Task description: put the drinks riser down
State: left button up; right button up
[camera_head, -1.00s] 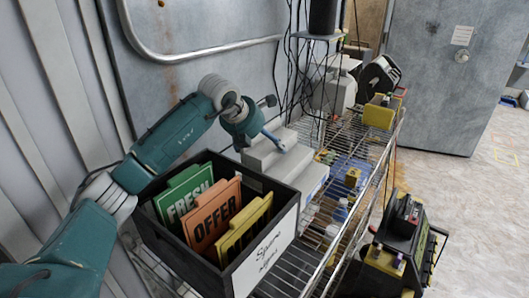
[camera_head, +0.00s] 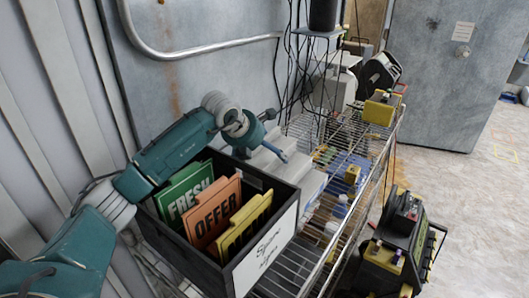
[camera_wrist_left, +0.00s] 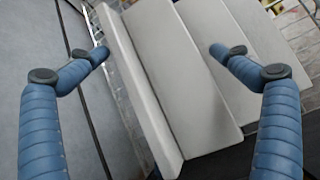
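The drinks riser, a pale grey stepped block, sits on the wire shelf beyond the black box, its near end partly hidden by the box in the head view (camera_head: 309,183). In the left wrist view the riser (camera_wrist_left: 185,85) fills the middle, its steps slanting across the picture. My left gripper (camera_head: 276,136) is at the riser's upper end. In the wrist view its fingers (camera_wrist_left: 160,51) are spread wide, one beyond the raised back edge with a small gap, the other over the steps. Whether that second finger touches cannot be told. My right gripper is not in view.
A black box (camera_head: 262,258) of signs stands in front. The wire shelf (camera_head: 345,135) carries small goods and a yellow item (camera_head: 380,110). Hanging cables (camera_head: 295,75) and a metal rail (camera_head: 190,54) are near my arm. A black and yellow machine (camera_head: 400,250) stands right.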

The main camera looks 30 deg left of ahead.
pick_arm(q)
jog(key=shift+r, duration=0.25)
jog(key=shift+s+r, duration=0.2)
jog(key=b+v, duration=0.2)
jog(key=v, duration=0.4)
jog(key=shift+r, duration=0.1)
jog(key=shift+s+r, duration=0.2)
jog(key=shift+r, duration=0.05)
